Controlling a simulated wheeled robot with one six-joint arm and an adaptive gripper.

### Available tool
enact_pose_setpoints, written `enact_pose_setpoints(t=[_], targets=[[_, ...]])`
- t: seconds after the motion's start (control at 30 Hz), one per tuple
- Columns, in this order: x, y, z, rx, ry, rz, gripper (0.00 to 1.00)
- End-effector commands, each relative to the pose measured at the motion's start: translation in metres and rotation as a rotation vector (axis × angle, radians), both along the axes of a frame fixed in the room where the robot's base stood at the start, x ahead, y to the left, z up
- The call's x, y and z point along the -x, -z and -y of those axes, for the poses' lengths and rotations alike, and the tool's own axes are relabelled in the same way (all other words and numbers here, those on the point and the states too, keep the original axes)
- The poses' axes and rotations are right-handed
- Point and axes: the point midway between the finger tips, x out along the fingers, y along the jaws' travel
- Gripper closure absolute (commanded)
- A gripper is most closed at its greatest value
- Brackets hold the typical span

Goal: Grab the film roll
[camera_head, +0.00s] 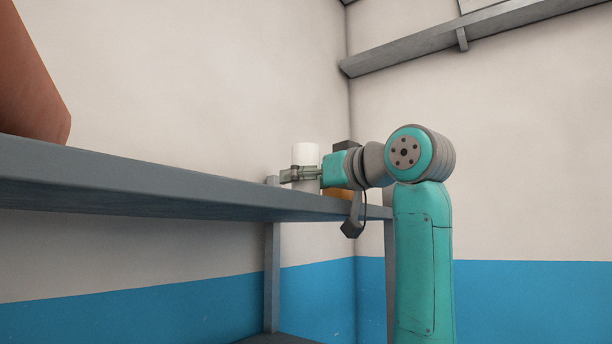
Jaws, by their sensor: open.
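A white upright roll (306,154), which looks like the film roll, stands on the grey shelf (150,180) near its far end. My gripper (290,175) reaches in from the right at the height of the roll, with its fingers pointing left. The fingers cross in front of the roll's middle and hide part of it. My gripper is open. I cannot tell from this side whether the fingers are around the roll or only in front of it, or whether they touch it.
An orange-brown object (338,192) sits on the shelf just right of the roll, partly hidden by my arm. A large reddish-brown object (30,85) stands on the near left of the shelf. A grey wall shelf (470,35) runs along the upper right.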

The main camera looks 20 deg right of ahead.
Motion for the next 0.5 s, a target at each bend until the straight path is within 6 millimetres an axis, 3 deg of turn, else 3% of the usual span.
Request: enact_pose_setpoints(t=[0.07,0.33,0.5], targets=[[0.0002,0.0,0.0,0.0,0.0,0.0,0.19],[0.0003,0.0,0.0,0.0,0.0,0.0,0.86],[0.0005,-0.0003,0.0,0.0,-0.001,0.0,0.89]])
